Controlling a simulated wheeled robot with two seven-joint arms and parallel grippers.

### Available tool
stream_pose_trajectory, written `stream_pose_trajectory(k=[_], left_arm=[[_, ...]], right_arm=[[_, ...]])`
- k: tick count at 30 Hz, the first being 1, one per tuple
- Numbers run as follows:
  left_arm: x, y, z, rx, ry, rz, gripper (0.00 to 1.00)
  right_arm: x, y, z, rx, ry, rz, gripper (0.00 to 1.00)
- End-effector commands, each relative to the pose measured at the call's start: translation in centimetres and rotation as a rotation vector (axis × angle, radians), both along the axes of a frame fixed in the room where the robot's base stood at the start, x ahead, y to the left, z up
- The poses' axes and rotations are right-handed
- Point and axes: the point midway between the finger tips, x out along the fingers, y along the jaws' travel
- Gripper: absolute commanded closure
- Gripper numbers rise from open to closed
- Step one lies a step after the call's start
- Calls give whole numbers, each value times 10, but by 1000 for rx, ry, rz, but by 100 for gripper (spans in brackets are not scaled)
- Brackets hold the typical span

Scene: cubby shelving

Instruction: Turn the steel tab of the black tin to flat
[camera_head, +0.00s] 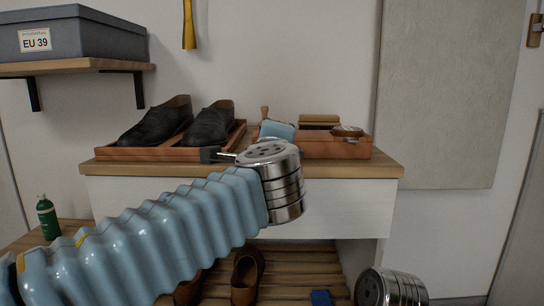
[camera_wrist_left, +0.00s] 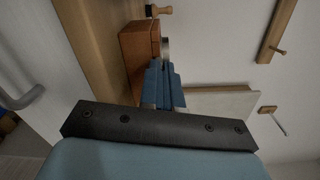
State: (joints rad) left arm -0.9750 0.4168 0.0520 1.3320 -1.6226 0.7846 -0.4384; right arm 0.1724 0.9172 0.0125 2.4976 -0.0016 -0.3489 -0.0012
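A small round tin (camera_head: 348,131) with a pale rim lies on the right end of the right-hand wooden tray in the head view. Its steel tab cannot be made out. In the wrist view a small grey shape (camera_wrist_left: 165,48) beside the tray may be the tin's side. My left gripper (camera_wrist_left: 163,66) shows two blue fingers side by side with no clear gap, close to that grey shape; contact cannot be told. In the head view the gripper is mostly hidden behind my silver wrist joint. My right gripper is out of view; only a silver arm joint shows at the bottom right.
The right tray (camera_head: 340,147) also holds a wooden brush (camera_head: 320,120). Black shoes (camera_head: 160,122) stand in the left tray. A small dark piece (camera_head: 210,154) with a thin pale bar is by that tray's front. A grey box (camera_head: 75,35) sits above; a green bottle (camera_head: 47,218) stands lower left.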

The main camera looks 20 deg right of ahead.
Motion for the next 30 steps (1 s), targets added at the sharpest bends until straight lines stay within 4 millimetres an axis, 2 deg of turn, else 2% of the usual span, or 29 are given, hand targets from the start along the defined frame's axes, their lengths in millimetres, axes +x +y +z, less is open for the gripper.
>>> stream_pose_trajectory(k=[3, 12, 29, 30], left_arm=[[0, 0, -3, -76, 21, 3, 100], [0, 0, -2, -195, 57, 6, 100], [0, 1, 0, -225, 65, 7, 100], [0, 1, 0, -225, 65, 7, 96]], right_arm=[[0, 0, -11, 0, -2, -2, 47], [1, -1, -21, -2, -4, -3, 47], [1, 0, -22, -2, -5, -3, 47], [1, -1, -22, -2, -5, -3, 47]])
